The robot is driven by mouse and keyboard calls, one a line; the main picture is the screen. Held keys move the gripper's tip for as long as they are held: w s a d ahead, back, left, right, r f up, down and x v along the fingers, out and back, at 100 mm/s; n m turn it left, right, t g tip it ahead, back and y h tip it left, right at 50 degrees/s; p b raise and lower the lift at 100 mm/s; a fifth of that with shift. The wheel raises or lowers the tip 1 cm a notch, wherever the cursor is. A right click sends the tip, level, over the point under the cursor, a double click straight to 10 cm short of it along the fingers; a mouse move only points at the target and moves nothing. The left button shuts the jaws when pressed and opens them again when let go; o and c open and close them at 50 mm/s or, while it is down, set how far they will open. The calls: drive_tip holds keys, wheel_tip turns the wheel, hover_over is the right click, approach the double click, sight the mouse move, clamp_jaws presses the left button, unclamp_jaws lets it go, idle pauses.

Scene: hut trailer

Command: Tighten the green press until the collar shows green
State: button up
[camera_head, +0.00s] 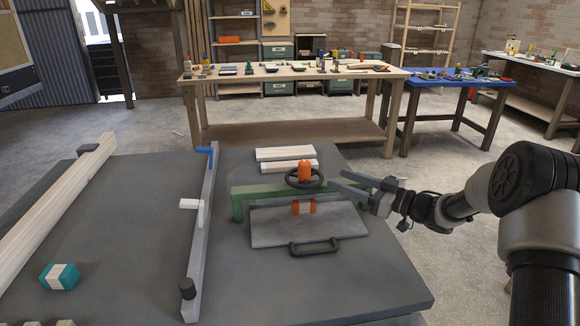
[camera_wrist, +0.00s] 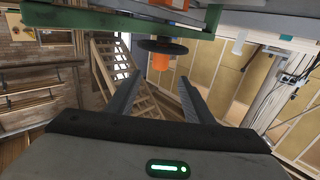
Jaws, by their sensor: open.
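The green press (camera_head: 242,202) stands on the grey bench, its green crossbeam over a grey plate (camera_head: 275,232) with a dark handle. A dark handwheel (camera_head: 297,183) sits above the beam, with an orange piece (camera_head: 305,170) at its centre. Another orange piece with a pale band (camera_head: 304,208) shows below the beam. No green shows on either orange piece; I cannot tell which is the collar. My gripper (camera_head: 338,178) is open and empty, right of the wheel, its fingers pointing at it. In the wrist view, the wheel (camera_wrist: 163,47) appears beyond and between the open fingertips (camera_wrist: 162,80).
On the grey bench (camera_head: 130,230) lie pale planks (camera_head: 285,154), a long grey rail (camera_head: 203,235) with a blue lever, a teal block (camera_head: 60,276) and a long timber (camera_head: 55,205). A tool-covered table (camera_head: 290,72) stands behind. The bench's front right is clear.

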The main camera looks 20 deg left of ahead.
sight(294, 172)
drive_tip(key=b+x, duration=0.2)
drive_tip(key=x, duration=1.5)
drive_tip(key=shift+r, duration=0.15)
drive_tip(key=c, duration=1)
